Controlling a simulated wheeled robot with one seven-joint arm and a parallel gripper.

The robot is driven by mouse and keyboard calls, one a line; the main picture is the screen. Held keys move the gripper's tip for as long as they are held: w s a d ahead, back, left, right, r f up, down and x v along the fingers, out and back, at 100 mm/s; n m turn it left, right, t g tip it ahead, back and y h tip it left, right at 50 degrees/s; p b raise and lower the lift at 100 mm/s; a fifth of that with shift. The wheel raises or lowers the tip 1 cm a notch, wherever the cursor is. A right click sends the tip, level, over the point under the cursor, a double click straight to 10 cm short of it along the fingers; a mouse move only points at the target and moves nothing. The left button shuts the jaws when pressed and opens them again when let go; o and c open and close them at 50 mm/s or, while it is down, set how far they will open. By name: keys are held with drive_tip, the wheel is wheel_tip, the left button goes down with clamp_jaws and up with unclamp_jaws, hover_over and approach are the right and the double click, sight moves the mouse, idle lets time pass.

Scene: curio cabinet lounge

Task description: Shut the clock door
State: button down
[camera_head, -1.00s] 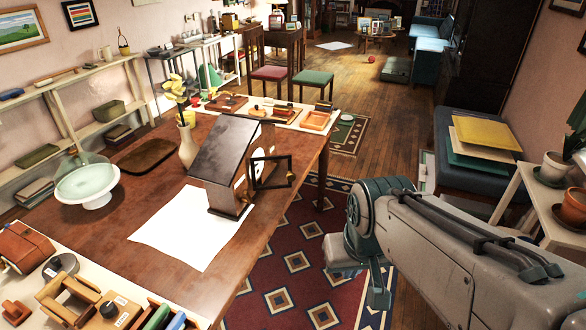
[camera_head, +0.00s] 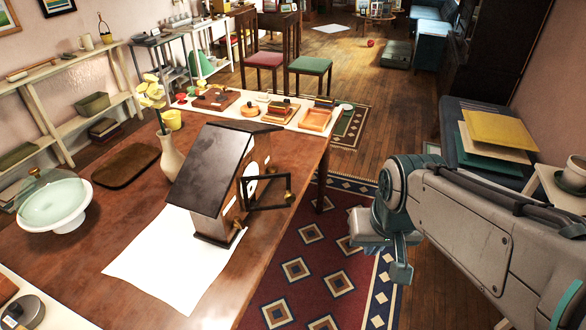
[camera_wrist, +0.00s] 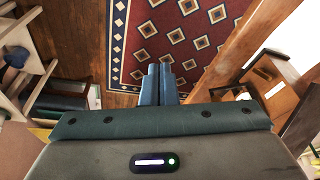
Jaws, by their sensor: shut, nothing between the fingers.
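The clock (camera_head: 215,185) stands on the brown wooden table, house-shaped with a dark sloping roof and a pale round dial on its right side. Its door (camera_head: 268,192), a dark open frame with a small brass-coloured knob, stands swung out to the right, away from the dial. Part of the clock seems to show at the right of the wrist view (camera_wrist: 268,88). My gripper (camera_wrist: 160,88) is shut and empty, its two blue fingers together over the patterned rug. It is to the right of the table, apart from the door. In the head view its fingertips are hard to make out.
White paper (camera_head: 165,262) lies under and before the clock. A vase with yellow flowers (camera_head: 172,155) stands close behind it, and a glass-domed cake stand (camera_head: 55,205) is at left. A dark blue bench (camera_head: 460,118) with folders stands at right. The rug (camera_head: 310,270) between is clear.

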drive_tip(key=w+a+n, duration=0.1)
drive_tip(key=w+a, duration=0.5)
drive_tip(key=w, duration=0.2)
drive_tip(key=n+t+b, duration=0.1)
approach(291, 200)
wheel_tip(291, 200, down, 7)
drive_tip(key=shift+w+y, duration=0.3)
drive_tip(key=shift+w, duration=0.2)
drive_tip(key=shift+f, duration=0.1)
